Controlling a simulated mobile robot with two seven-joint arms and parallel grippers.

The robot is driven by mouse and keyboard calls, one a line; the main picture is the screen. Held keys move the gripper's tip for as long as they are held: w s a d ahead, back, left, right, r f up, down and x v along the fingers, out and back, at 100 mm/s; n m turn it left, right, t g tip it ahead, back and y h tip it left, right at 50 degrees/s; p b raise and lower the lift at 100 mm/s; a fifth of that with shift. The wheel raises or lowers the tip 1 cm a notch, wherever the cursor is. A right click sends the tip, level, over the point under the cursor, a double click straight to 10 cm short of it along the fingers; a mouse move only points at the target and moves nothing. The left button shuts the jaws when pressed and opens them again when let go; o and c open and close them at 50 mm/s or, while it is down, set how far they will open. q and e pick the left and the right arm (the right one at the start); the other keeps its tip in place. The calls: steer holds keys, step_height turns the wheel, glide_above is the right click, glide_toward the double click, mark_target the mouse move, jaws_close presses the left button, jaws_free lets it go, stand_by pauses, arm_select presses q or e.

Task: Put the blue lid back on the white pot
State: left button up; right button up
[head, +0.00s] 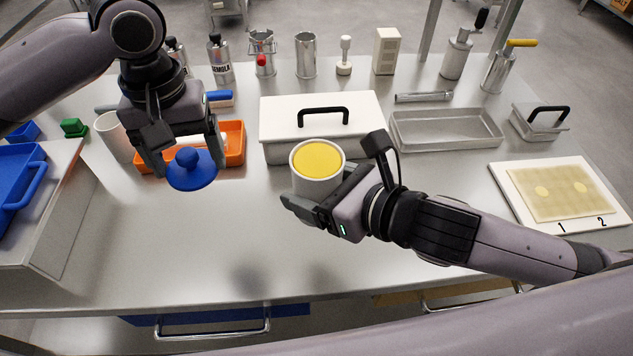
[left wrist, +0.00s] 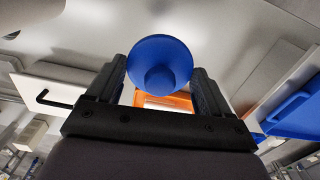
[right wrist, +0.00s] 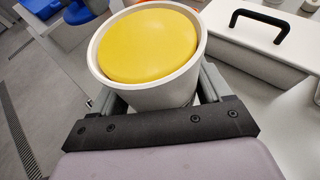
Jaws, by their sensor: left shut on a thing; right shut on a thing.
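The blue lid (head: 192,177), a disc with a round knob, is between the fingers of my left gripper (head: 184,160), which is shut on it. The lid is in the air, left of the pot and apart from it; it also shows in the left wrist view (left wrist: 160,55). The white pot (head: 318,183) is round, open at the top and filled with something yellow (head: 318,160). My right gripper (head: 318,203) is shut around the pot's side and holds it nearly upright. In the right wrist view the pot (right wrist: 155,95) sits between the fingers.
A white box with a black handle (head: 280,118) stands behind the pot. An orange tray (head: 234,155) and a white cup (head: 114,138) are behind the lid. A metal tray (head: 445,143) and a pasta board (head: 515,208) are right. The table's front middle is clear.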

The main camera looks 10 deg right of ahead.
arm_select(q)
steer(key=d+r, duration=0.6)
steer(key=d, duration=0.3)
step_height(320, 180, up, 6)
steer(key=f, duration=0.1)
glide_above(317, 159)
steer(key=shift+r, duration=0.25)
steer(key=shift+f, duration=2)
steer(key=shift+f, duration=0.9)
steer(key=shift+f, duration=0.6)
